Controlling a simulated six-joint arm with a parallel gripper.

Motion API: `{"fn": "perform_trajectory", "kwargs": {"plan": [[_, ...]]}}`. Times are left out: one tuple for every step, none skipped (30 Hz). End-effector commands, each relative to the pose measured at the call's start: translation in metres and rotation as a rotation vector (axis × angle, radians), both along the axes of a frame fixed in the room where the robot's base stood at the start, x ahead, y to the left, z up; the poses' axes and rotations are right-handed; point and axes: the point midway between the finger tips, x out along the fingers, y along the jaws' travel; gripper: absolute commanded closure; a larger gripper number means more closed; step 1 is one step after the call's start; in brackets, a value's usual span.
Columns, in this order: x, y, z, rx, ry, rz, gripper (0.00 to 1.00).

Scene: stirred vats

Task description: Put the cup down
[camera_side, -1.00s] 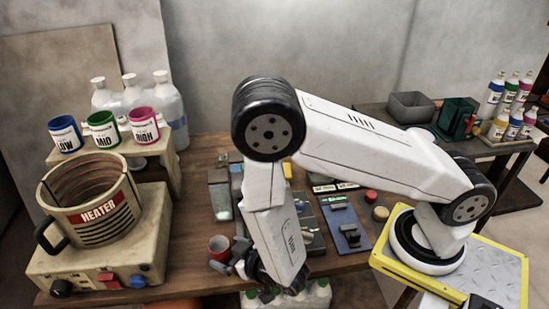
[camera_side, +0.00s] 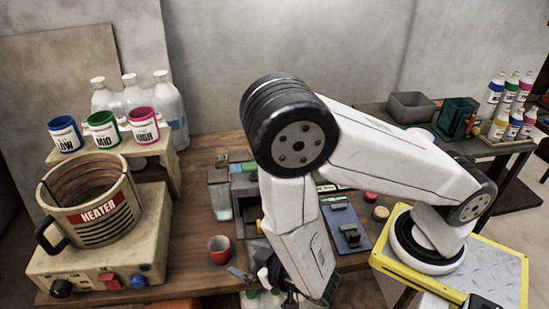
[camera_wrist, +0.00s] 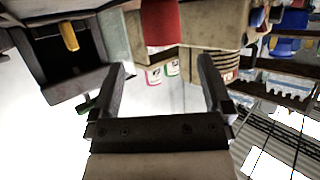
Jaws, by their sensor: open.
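The small red cup (camera_side: 219,250) stands upright on the wooden table, right of the heater base and near the front edge. A red shape at the top of the wrist view, beyond the fingertips, looks like the same cup (camera_wrist: 160,22). My gripper (camera_side: 246,275) is just right of the cup and apart from it, partly hidden by my own arm. In the wrist view, the two dark fingers of my gripper (camera_wrist: 162,75) are spread wide with nothing between them.
The heater vat (camera_side: 92,210) on its beige base (camera_side: 110,268) stands at left. LOW, MID and HIGH cups (camera_side: 103,128) sit on a shelf behind it. A grey container (camera_side: 220,200) and a dark box (camera_side: 245,195) stand behind the red cup. Bare table lies left of it.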

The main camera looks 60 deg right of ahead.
Motion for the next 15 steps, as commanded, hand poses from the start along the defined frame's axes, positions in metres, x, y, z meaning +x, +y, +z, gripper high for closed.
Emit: {"fn": "perform_trajectory", "kwargs": {"plan": [[0.0001,0.0,0.0,0.0,0.0,0.0,0.0],[0.0002,0.0,-0.0001,0.0,0.0,0.0,0.0],[0.0002,0.0,-0.0001,0.0,0.0,0.0,0.0],[0.0002,0.0,-0.0001,0.0,0.0,0.0,0.0],[0.0002,0.0,-0.0001,0.0,0.0,0.0,0.0],[0.0002,0.0,-0.0001,0.0,0.0,0.0,0.0],[0.0003,0.0,-0.0001,0.0,0.0,0.0,0.0],[0.0005,-0.0001,-0.0001,0.001,0.002,-0.001,0.0],[0.001,-0.0002,0.0,0.002,0.005,-0.002,0.0],[0.0016,-0.0004,0.0002,0.004,0.008,-0.004,0.0],[0.0024,-0.0006,0.0004,0.006,0.013,-0.006,0.0],[0.0036,-0.0011,0.0004,0.01,0.023,-0.01,0.0],[0.0047,-0.0014,0.0004,0.014,0.033,-0.013,0.0],[0.0062,-0.0016,0.0008,0.019,0.044,-0.016,0.0],[0.0087,-0.0023,0.0013,0.027,0.063,-0.022,0.0]]}}
